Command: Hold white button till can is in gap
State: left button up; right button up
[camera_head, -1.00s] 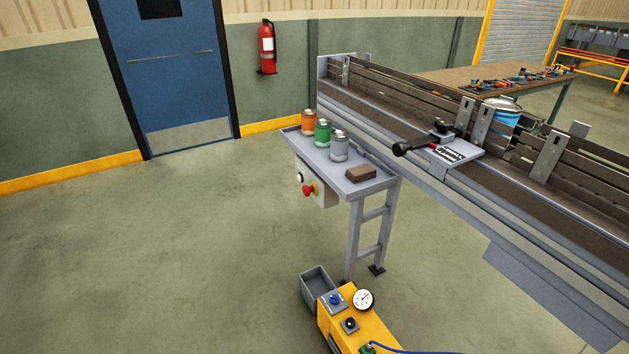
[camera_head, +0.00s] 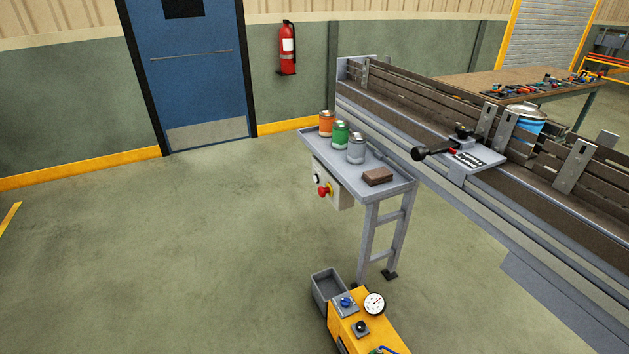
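The white button (camera_head: 317,178) is small and sits on the grey control box (camera_head: 334,189) under the side shelf, above a red knob on a yellow base (camera_head: 325,191). On the shelf stand an orange can (camera_head: 326,124), a green can (camera_head: 340,135) and a grey can (camera_head: 356,149). A larger blue can with a pale lid (camera_head: 531,121) shows behind the conveyor rail (camera_head: 440,103), partly hidden by it. I cannot tell which spot is the gap. Neither of my grippers is in view.
A brown block (camera_head: 377,176) lies on the shelf (camera_head: 398,186). A black-handled lever on a plate (camera_head: 478,157) juts from the conveyor side. A yellow machine with a gauge (camera_head: 362,325) and a grey bin (camera_head: 327,287) stand below. The floor at left is clear.

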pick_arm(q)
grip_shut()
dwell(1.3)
